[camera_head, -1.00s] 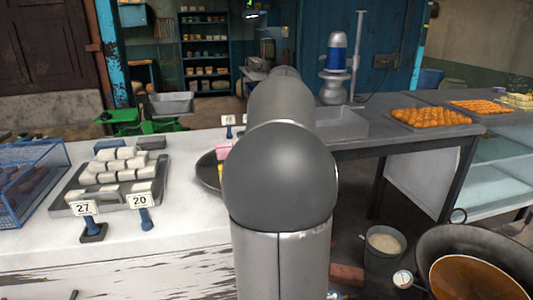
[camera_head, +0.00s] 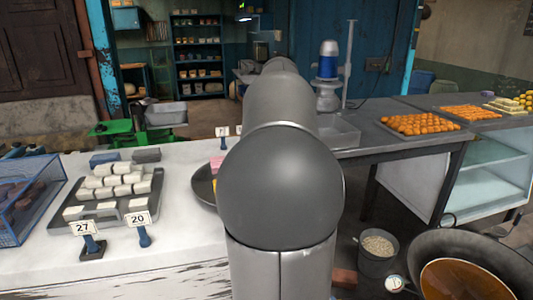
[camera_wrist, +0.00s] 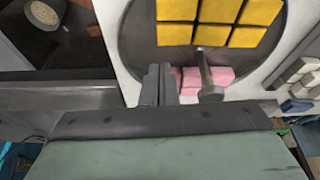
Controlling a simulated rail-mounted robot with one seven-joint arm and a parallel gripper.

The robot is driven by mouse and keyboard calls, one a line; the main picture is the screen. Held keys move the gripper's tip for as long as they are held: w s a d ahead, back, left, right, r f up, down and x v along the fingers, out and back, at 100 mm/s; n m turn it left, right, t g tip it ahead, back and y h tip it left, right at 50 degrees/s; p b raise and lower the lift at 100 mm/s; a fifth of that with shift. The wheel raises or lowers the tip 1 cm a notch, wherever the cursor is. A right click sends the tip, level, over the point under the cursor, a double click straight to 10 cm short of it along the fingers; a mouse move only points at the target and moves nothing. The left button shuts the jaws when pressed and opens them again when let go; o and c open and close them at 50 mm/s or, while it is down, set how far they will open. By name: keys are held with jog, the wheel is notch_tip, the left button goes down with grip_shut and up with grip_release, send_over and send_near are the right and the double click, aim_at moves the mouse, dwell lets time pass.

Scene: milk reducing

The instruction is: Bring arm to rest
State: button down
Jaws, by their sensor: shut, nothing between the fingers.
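My gripper (camera_wrist: 158,85) shows in the wrist view with its two narrow grey fingers together and nothing between them. It points toward the white counter, near a dark round tray (camera_wrist: 135,40) holding yellow square pieces (camera_wrist: 220,12) and pink pieces (camera_wrist: 190,80). A grey post (camera_wrist: 204,72) stands just right of the fingers. I cannot tell whether the fingers touch anything. In the head view my arm fills the centre, stretching away from the camera, and hides the gripper and part of the round tray (camera_head: 203,190).
The white counter (camera_head: 185,240) holds a tray of white blocks (camera_head: 120,185), price signs 27 (camera_head: 84,228) and 20 (camera_head: 138,219), and a blue wire basket (camera_head: 28,198). A green scale (camera_head: 130,132) stands behind. A grey table (camera_head: 390,148) with orange sweets (camera_head: 420,124), a bucket (camera_head: 377,250) and a large pan (camera_head: 465,275) are right.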

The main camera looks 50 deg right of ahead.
jog(key=shift+n+y, duration=0.7)
jog(key=a, duration=0.4)
jog(key=a+f, duration=0.1)
jog(key=a, duration=0.3)
jog(key=a+f+p, duration=0.1)
jog(key=a, duration=0.3)
jog(key=shift+w+a+f, duration=0.1)
jog(key=shift+w+a, duration=0.15)
jog(key=shift+a, duration=0.05)
jog(key=shift+n+g+y, duration=0.3)
jog(key=shift+n+g, duration=0.2)
jog(key=shift+n, duration=0.2)
jog(key=a+f, duration=0.1)
jog(key=a, duration=0.2)
jog(key=s+a+f, duration=0.1)
jog(key=a+f, duration=0.1)
jog(key=a, duration=0.2)
jog(key=s+a+f, duration=0.1)
jog(key=a+f, duration=0.1)
jog(key=a, duration=0.1)
jog(key=shift+s+a+f, duration=0.15)
jog(key=shift+a+f, duration=0.05)
jog(key=shift+a, duration=0.1)
jog(key=s+a+f+n+g, duration=0.1)
jog(key=s+a+f+n, duration=0.1)
jog(key=s+a+f, duration=0.8)
jog(key=s+a, duration=0.1)
jog(key=a, duration=0.2)
jog(key=shift+s+f+n+g, duration=0.3)
jog(key=shift+f, duration=0.05)
